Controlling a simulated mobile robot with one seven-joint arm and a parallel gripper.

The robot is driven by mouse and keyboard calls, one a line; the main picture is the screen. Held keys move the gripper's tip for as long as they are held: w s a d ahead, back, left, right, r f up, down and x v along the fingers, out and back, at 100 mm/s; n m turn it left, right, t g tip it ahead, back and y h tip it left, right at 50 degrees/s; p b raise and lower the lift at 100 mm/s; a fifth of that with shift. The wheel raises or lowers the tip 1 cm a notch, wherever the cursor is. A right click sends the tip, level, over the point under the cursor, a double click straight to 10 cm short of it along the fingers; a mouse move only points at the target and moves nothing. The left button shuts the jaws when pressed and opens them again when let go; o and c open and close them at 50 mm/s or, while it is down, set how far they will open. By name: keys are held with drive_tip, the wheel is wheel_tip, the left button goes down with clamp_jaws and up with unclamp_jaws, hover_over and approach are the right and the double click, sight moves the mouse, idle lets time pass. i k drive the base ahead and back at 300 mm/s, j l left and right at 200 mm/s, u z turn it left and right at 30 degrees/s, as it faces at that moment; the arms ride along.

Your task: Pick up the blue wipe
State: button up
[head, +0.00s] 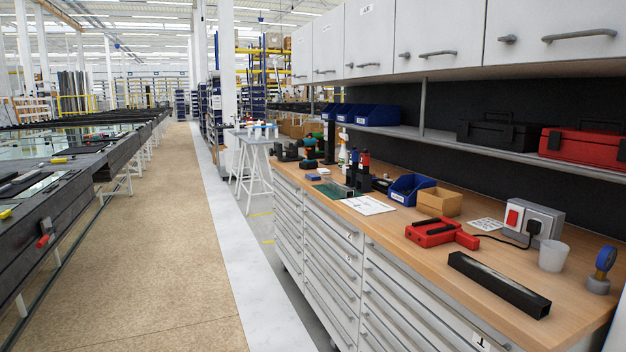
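A small flat blue item (313,177) lies on the wooden workbench top (460,207), toward its far end. It may be the blue wipe, but it is too small to tell for sure. It lies just left of and behind a dark green mat (333,190). My gripper and arm do not show in the head view.
Dark tools (357,172) and bottles stand near the mat. A blue bin (410,189), cardboard box (439,202), red device (440,233) and black bar (498,284) lie nearer. Drawers (325,240) front the bench. The tan aisle (170,230) at left is clear.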

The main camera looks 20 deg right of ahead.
sight(312, 177)
drive_tip(key=i+l+z, duration=0.1)
drive_tip(key=i, duration=0.55)
drive_tip(key=i+z, duration=0.1)
drive_tip(key=i, duration=0.6)
drive_tip(key=i+z, duration=0.1)
drive_tip(key=i, duration=0.55)
drive_tip(key=i+z, duration=0.1)
drive_tip(key=i, duration=0.6)
drive_tip(key=i+j+z, duration=0.15)
drive_tip(key=i, duration=0.5)
drive_tip(key=i+j+z, duration=0.1)
drive_tip(key=i, duration=1.1)
